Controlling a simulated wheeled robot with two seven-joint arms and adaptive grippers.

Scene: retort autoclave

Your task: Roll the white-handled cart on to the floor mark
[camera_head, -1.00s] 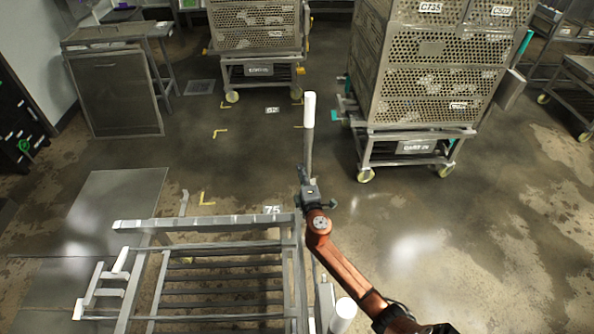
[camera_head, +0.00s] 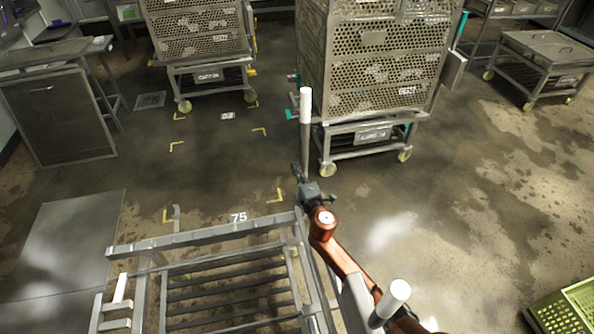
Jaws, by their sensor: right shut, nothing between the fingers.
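The white-handled cart (camera_head: 180,239) is a low metal frame with slats, close in front of me at lower left. Its white grips show on a far post (camera_head: 306,105) and a near post (camera_head: 395,295). My right gripper (camera_head: 304,186) is shut, with nothing held, beside the far handle post; contact with it is unclear. My left gripper is not in view. Yellow corner marks (camera_head: 277,196) and the number 75 (camera_head: 238,217) lie on the floor just beyond the cart's far rail. Another set of yellow corners (camera_head: 177,147) with a label (camera_head: 227,115) lies farther off. The cart's wheels are hidden.
A perforated crate cart (camera_head: 375,135) stands beyond the gripper, slightly right. Another (camera_head: 208,75) stands at the back left. A metal cabinet (camera_head: 58,120) is at far left, and a yellow-green tray (camera_head: 570,308) at lower right. Floor at right is open.

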